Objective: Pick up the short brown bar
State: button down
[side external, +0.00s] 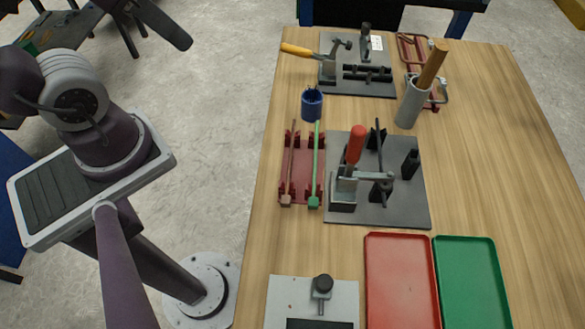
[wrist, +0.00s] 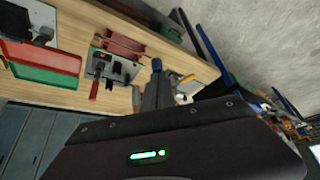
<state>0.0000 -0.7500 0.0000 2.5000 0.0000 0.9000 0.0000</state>
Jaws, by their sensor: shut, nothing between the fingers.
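A thin brown bar (side external: 291,165) lies lengthwise on the left side of a dark red rack (side external: 303,185) on the wooden table. A green bar (side external: 316,160) lies parallel to it on the rack's right side. In the wrist view, the red rack (wrist: 124,45) is small and distant, and I cannot make out the brown bar there. My gripper (wrist: 155,82) is shut and empty, well away from the rack. I cannot clearly make out its fingertips in the side view.
A blue cup (side external: 312,104) stands behind the rack. A grey fixture with a red-handled clamp (side external: 355,145) sits close to the right. Another clamp plate (side external: 380,88) and a grey cylinder (side external: 411,105) stand farther back. Red (side external: 400,290) and green (side external: 470,290) trays lie in front.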

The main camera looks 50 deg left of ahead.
dwell(0.4)
jog(key=c, duration=1.5)
grip_release()
jog(key=n+g, duration=0.5)
jog(key=n, duration=0.4)
send_over(291, 147)
notch_tip(291, 147, down, 15)
jog(key=shift+g, duration=0.3)
notch_tip(291, 147, down, 8)
jog(key=shift+f, duration=0.15)
